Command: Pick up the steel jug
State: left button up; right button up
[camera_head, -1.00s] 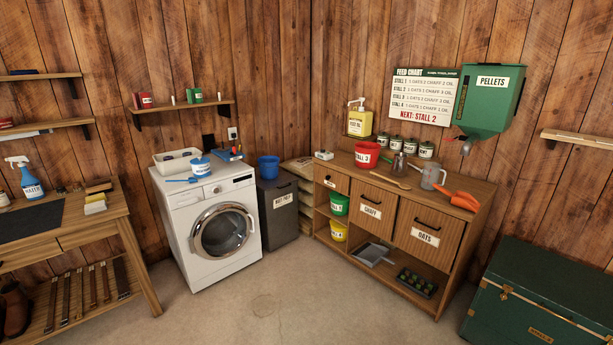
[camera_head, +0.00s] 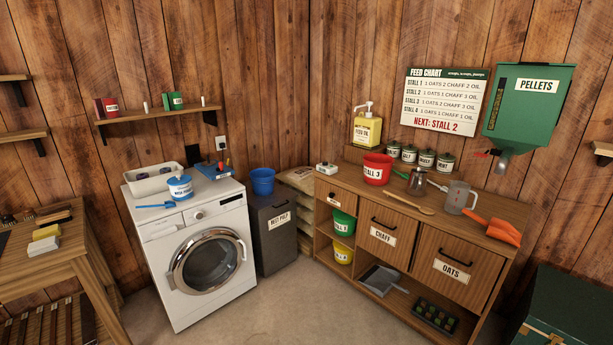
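The steel jug (camera_head: 418,183) stands upright on the wooden cabinet's top (camera_head: 482,204), toward the right of the picture. It is small, grey and shiny. A green handle-like piece touches or overlaps its left side; I cannot tell which. A clear measuring jug (camera_head: 457,198) stands just to its right, and a wooden spoon (camera_head: 412,204) lies in front of it. Neither of my grippers is in view.
A red bucket (camera_head: 376,169) stands left of the jug. Several canisters (camera_head: 408,154) stand behind, and an orange scoop (camera_head: 492,230) lies right. The washing machine (camera_head: 188,244) and grey bin (camera_head: 277,236) stand left. The floor (camera_head: 290,315) in front is clear.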

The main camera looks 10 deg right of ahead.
aim_at(416, 181)
jog(key=i, duration=0.95)
jog(key=i+j+z, duration=0.1)
jog(key=i+z, duration=0.25)
jog(key=i, duration=0.15)
jog(key=i+j+z, duration=0.2)
jog(key=i+z, duration=0.2)
jog(key=i+j+z, duration=0.3)
jog(key=z, duration=0.15)
jog(key=i+j+z, duration=0.5)
jog(key=j, duration=0.2)
jog(key=i+j+z, duration=0.2)
jog(key=i+j, duration=0.15)
jog(key=j, duration=0.25)
